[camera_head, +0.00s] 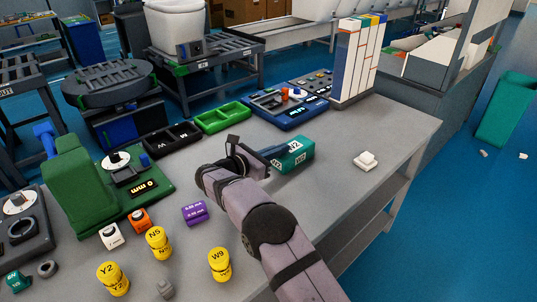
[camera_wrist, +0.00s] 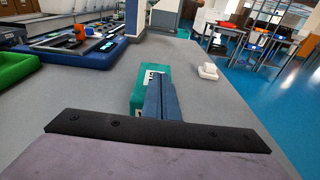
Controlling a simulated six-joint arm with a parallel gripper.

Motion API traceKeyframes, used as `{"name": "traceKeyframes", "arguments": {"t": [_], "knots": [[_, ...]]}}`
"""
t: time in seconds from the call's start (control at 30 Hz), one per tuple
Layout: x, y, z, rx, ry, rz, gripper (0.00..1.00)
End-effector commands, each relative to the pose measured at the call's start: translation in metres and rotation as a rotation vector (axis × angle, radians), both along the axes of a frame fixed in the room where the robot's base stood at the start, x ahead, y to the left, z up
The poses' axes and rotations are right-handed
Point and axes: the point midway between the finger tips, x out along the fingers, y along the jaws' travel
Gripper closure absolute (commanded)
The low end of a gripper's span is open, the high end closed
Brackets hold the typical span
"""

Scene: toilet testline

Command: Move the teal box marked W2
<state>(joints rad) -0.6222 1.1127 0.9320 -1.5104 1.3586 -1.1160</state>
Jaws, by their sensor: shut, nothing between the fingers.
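The teal box marked W2 (camera_head: 293,157) lies on the grey table, right of centre in the head view, with white labels on its faces. My gripper (camera_head: 274,152) is shut and empty, its fingers pointing at the box's near left side. In the wrist view the box (camera_wrist: 138,92) lies behind and left of my closed fingers (camera_wrist: 158,90), which cover part of it and its white label. I cannot tell whether the fingertips touch the box.
A white block (camera_head: 366,160) sits right of the box. Behind are a green tray (camera_head: 222,117), a blue tray (camera_head: 285,112) and an upright white rack (camera_head: 357,62). Yellow containers (camera_head: 158,242), a purple block (camera_head: 195,212) and a green device (camera_head: 85,190) stand left. The table's right side is mostly clear.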

Motion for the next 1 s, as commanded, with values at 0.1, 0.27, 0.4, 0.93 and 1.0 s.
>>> {"name": "traceKeyframes", "arguments": {"t": [0.1, 0.27, 0.4, 0.93, 1.0], "knots": [[0.014, -0.015, 0.000, 0.001, 0.000, -0.003, 1.00], [0.025, -0.026, -0.002, -0.001, 0.002, -0.001, 1.00], [0.024, -0.024, -0.014, 0.001, 0.001, 0.001, 1.00], [0.020, -0.019, -0.023, 0.001, 0.013, 0.004, 1.00], [0.013, -0.011, -0.023, 0.000, 0.014, 0.007, 1.00]]}}
